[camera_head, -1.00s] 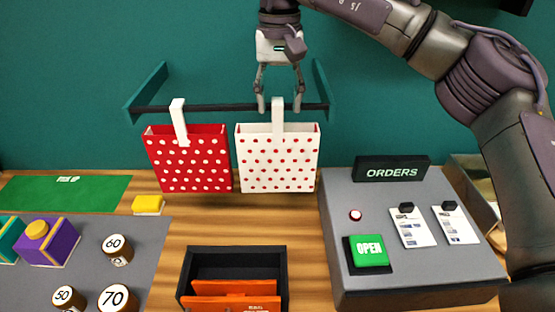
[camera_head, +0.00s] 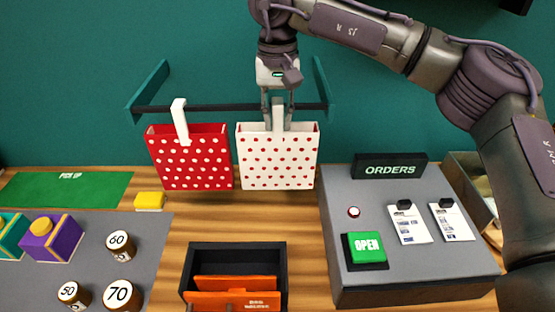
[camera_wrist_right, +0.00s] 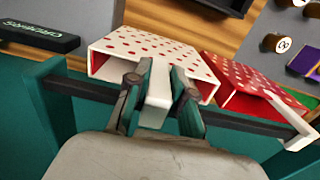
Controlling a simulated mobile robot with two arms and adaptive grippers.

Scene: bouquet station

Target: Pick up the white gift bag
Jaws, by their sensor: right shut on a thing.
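The white gift bag (camera_head: 277,162) with red dots hangs by its white handle from a dark rail (camera_head: 215,107) on the teal wall. It also shows in the right wrist view (camera_wrist_right: 160,47). My right gripper (camera_head: 277,123) comes from above and is shut on the bag's handle. In the right wrist view its fingers (camera_wrist_right: 160,88) sit on both sides of the white handle strap. The bag hangs upright next to the red bag. My left gripper is not in view.
A red bag (camera_head: 190,160) with white dots hangs close on the left of the white one. The grey orders console (camera_head: 420,270) stands at the right. A black bin (camera_head: 240,252) with orange pieces lies below. Wood table shows between them.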

